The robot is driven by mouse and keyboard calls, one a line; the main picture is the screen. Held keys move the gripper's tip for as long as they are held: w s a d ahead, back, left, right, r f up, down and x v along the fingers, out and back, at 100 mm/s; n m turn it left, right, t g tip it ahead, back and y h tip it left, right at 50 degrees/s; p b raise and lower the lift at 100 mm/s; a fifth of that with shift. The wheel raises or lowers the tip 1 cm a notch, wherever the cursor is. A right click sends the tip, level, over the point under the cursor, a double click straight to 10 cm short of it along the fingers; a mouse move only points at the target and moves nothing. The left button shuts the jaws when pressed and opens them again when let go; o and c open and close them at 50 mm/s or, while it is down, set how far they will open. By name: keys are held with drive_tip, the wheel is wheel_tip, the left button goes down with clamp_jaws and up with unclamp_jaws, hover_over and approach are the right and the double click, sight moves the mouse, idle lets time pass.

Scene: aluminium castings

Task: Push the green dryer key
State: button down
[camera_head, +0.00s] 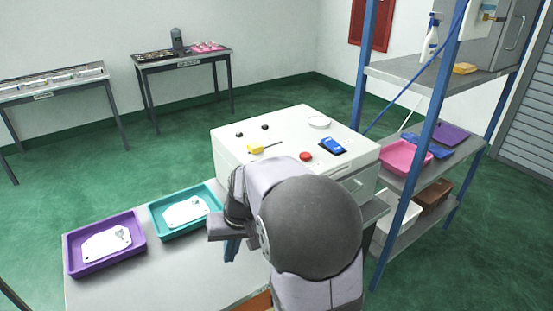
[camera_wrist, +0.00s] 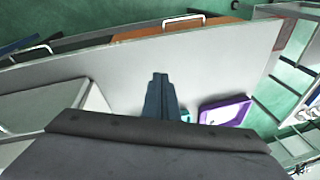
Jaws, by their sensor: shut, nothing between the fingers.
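The white box-shaped machine (camera_head: 230,147), which looks like the dryer, stands at the back of the grey table in the head view. A red round button (camera_head: 305,156) is on its top. I cannot make out a green key in either view; my arm hides much of the machine's front. My gripper (camera_head: 232,250) points down over the table in front of the machine, apart from it. In the wrist view its fingers (camera_wrist: 160,80) are together and empty above the bare tabletop.
A teal tray (camera_head: 155,222) and a purple tray (camera_head: 73,262), each holding a pale casting, are left of my gripper. A yellow tool (camera_head: 255,149) and a blue device (camera_head: 333,146) lie on the machine. A shelf rack (camera_head: 425,130) stands right.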

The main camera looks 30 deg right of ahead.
drive_tip(key=w+d+r+m+t+p, duration=0.1)
drive_tip(key=w+d+r+t+p, duration=0.1)
drive_tip(key=w+d+r, duration=0.4)
drive_tip(key=w+d+r+m+t+p, duration=0.2)
drive_tip(key=w+d+r, duration=0.4)
drive_tip(key=d, duration=0.6)
drive_tip(key=w+d+r+m+t+p, duration=0.1)
drive_tip(key=w+d+r+p, duration=0.3)
drive_tip(key=d, duration=0.5)
wheel_tip(320, 180, up, 2)
drive_tip(key=shift+w+d+r+m+t+h, duration=0.1)
drive_tip(key=shift+w+d+m+t+h, duration=0.15)
drive_tip(key=shift+w+t, duration=0.7)
drive_tip(key=shift+w+a+f, duration=0.1)
drive_tip(key=shift+w+f, duration=0.05)
drive_tip(key=shift+f, duration=0.05)
wheel_tip(320, 180, down, 7)
drive_tip(key=b, duration=0.4)
drive_tip(key=shift+r, duration=0.15)
drive_tip(key=shift+f+b, duration=0.9)
drive_tip(key=shift+b, duration=0.25)
drive_tip(key=shift+f+b, duration=0.95)
drive_tip(key=shift+b, duration=0.15)
drive_tip(key=shift+r, duration=0.2)
drive_tip(key=shift+r+p, duration=0.6)
drive_tip(key=shift+r, duration=0.15)
